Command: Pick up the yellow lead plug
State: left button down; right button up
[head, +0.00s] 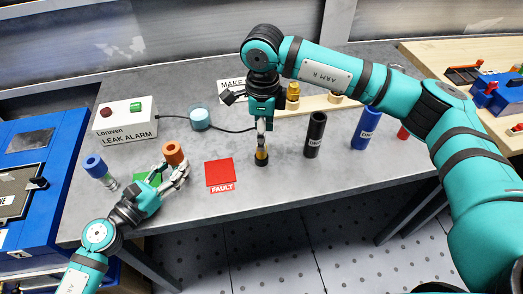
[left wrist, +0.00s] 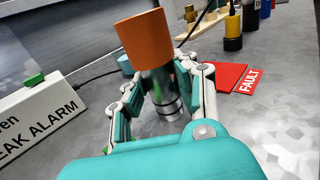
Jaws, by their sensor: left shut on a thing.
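The yellow lead plug appears to be the yellow piece with a dark end (head: 261,157) on the grey table, right of the red FAULT square. It also shows in the left wrist view (left wrist: 233,24). My right gripper (head: 262,138) points straight down at its top; its fingers look narrow, and I cannot tell whether they grip it. My left gripper (head: 179,172) is shut on a silver cylinder with an orange cap (head: 173,152). In the left wrist view the orange cap (left wrist: 146,38) rises above the fingers, with the cylinder tilted slightly.
The red FAULT square (head: 219,172) lies between the grippers. A black cylinder (head: 315,134) and blue cylinder (head: 366,128) stand right. A blue-capped cylinder (head: 96,167) stands left.

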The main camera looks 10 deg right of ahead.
jog(key=f, duration=0.5)
jog(key=shift+s+a, duration=0.25)
grip_shut()
jog(key=r, duration=0.6)
jog(key=a+r, duration=0.1)
jog(key=r, duration=0.2)
jog(key=shift+r, duration=0.4)
jog(key=a+r, duration=0.2)
jog(key=a, duration=0.7)
jog(key=a+r, duration=0.3)
jog(key=a, duration=0.7)
jog(key=shift+a+r, duration=0.3)
